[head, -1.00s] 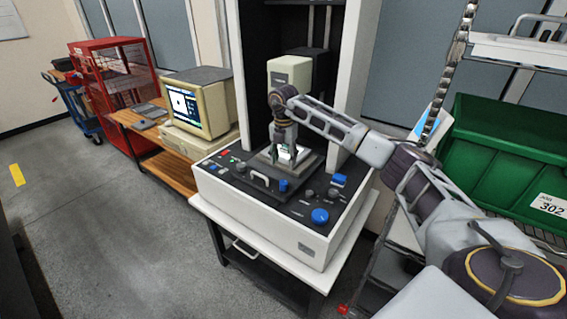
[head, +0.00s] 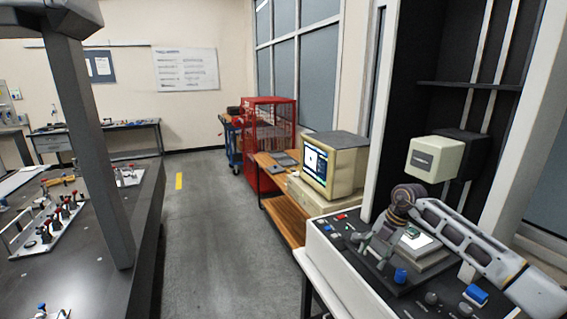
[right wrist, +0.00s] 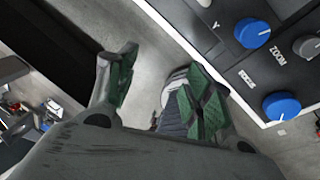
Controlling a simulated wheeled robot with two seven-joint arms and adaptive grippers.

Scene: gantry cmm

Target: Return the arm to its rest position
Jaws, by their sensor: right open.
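My right arm reaches in from the right in the head view. Its gripper (head: 374,247) hangs over the left part of the machine's control panel (head: 345,262), left of the stage. In the right wrist view the gripper (right wrist: 160,75) has its green-padded fingers spread, with nothing between them; grey floor shows beyond. A small green piece lies on a bright white plate (head: 418,241) on the dark stage, apart from the fingers. My left gripper is in neither view.
A cream measuring head (head: 435,159) hangs above the stage. Blue knobs (right wrist: 252,33) sit on the panel close by. A computer monitor (head: 334,165) and red cage (head: 270,140) stand behind left. A dark table (head: 95,262) with fixtures is at left; the floor between is clear.

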